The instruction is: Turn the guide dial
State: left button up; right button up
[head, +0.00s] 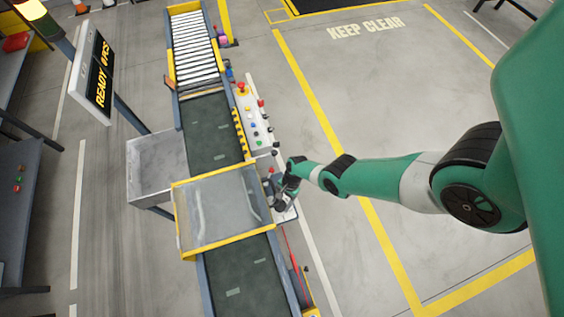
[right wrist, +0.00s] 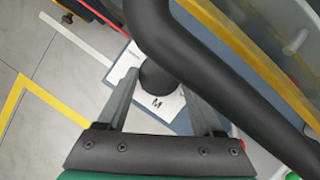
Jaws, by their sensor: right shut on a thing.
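The guide dial shows in the right wrist view as a round black knob (right wrist: 158,77) on a white plate (right wrist: 172,106) marked with an "M". My right gripper (right wrist: 160,86) has one finger on each side of the knob and is shut on it. In the head view my right gripper (head: 284,194) is at the right side of the conveyor, beside the clear cover, and the dial is hidden behind it there. Which way the dial points cannot be made out. My left gripper is not in view.
The clear cover (head: 215,212) with a yellow frame spans the belt (head: 208,132). A control panel (head: 253,118) with coloured buttons stands just behind my gripper. A thick black bent bar (right wrist: 205,65) crosses the right wrist view. Floor to the right is clear.

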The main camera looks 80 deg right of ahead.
jog(key=shift+n+g, duration=0.3)
jog(key=shift+n, duration=0.5)
jog(key=o, duration=1.4)
jog(key=shift+c, duration=0.2)
jog(key=shift+r, duration=0.1)
jog(key=p+v, duration=0.9)
jog(key=v, duration=0.2)
jog(key=shift+d, duration=0.25)
